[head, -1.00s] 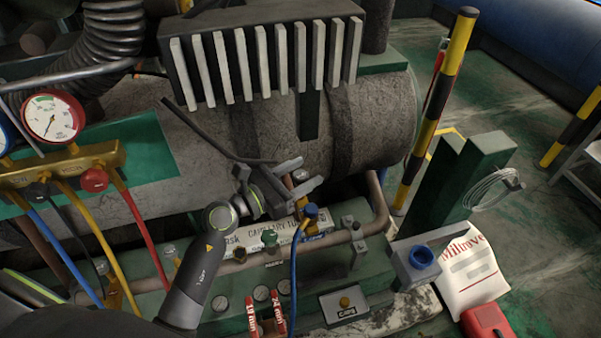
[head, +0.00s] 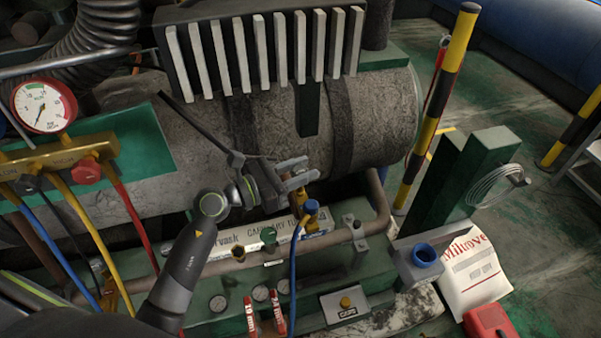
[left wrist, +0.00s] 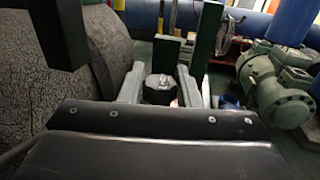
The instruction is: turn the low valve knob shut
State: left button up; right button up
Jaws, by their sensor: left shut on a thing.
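My left gripper (head: 303,170) is at the middle of the machine, in front of the large grey cylinder. Its two fingers are shut on a dark knob, the low valve knob (left wrist: 158,85), which the left wrist view shows between them. In the head view the fingers mostly hide this knob. Brass parts of the valve show just below the fingers. A blue-capped fitting (head: 311,207) with a blue hose stands close below the gripper. My right gripper is not in view.
The gauge manifold (head: 60,160) with a red knob (head: 87,170) and coloured hoses is at the left. A finned block (head: 260,50) hangs above the gripper. A green post (head: 440,185), a white bag (head: 474,275) and a yellow-black pole (head: 440,90) stand at the right.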

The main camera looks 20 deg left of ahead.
pick_arm(q)
jog(key=o, duration=1)
jog(key=shift+c, duration=0.2)
jog(key=b+v, duration=0.4)
jog(key=v, duration=1.3)
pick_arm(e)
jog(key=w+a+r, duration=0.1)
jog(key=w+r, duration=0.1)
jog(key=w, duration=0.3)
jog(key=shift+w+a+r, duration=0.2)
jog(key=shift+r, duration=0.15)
pick_arm(q)
jog(key=shift+s+a+r, duration=0.1)
jog(key=shift+s+a, duration=0.05)
jog(key=shift+s, duration=0.05)
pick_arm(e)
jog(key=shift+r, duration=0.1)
